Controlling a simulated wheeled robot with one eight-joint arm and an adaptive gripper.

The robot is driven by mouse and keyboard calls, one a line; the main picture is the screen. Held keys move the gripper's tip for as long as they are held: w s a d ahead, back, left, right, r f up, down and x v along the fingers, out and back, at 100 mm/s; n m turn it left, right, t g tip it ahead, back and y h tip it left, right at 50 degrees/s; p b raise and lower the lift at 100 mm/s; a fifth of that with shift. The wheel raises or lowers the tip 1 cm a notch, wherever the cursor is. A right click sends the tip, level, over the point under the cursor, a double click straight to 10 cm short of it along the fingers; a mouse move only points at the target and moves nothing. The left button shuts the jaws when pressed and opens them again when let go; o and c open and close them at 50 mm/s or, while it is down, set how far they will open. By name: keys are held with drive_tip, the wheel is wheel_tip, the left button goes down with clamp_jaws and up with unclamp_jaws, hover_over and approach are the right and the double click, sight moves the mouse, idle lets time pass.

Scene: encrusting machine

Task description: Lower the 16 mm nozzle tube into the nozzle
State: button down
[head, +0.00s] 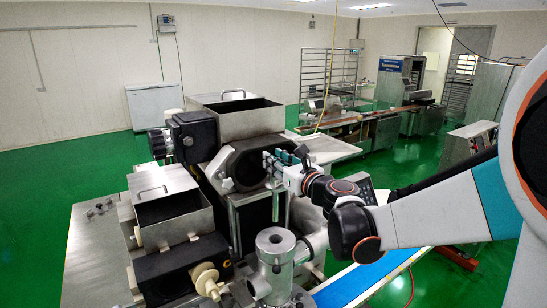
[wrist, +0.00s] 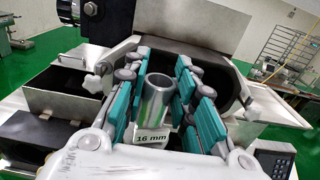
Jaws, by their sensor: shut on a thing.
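My gripper (head: 280,163) is shut on the 16 mm nozzle tube (head: 276,206), a slim metal tube held upright. In the wrist view the tube (wrist: 159,100) stands between the teal finger pads of my gripper (wrist: 160,85), its open top facing the camera and a white "16 mm" label in front. The nozzle (head: 275,242) is a grey metal cylinder with a round opening at the machine's front. The nozzle is hidden in the wrist view.
The encrusting machine's large hopper (head: 236,118) and smaller hopper (head: 168,205) stand behind and left of the nozzle. A cream knob (head: 207,281) sticks out left of the nozzle. A blue conveyor belt (head: 370,277) runs at the right. Green floor lies open beyond.

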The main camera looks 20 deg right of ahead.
sight(277, 192)
wheel_tip(277, 192, down, 5)
drive_tip(key=b, duration=0.3)
drive_tip(key=shift+r, duration=0.1)
drive_tip(key=shift+w+r, duration=0.1)
drive_tip(key=shift+r, duration=0.15)
drive_tip(key=shift+s, duration=0.35)
drive_tip(key=shift+r, duration=0.2)
drive_tip(key=shift+w, duration=0.1)
idle(0.4)
drive_tip(key=shift+f, duration=0.1)
drive_tip(key=shift+f+b, duration=2.6)
drive_tip(key=shift+f, duration=0.25)
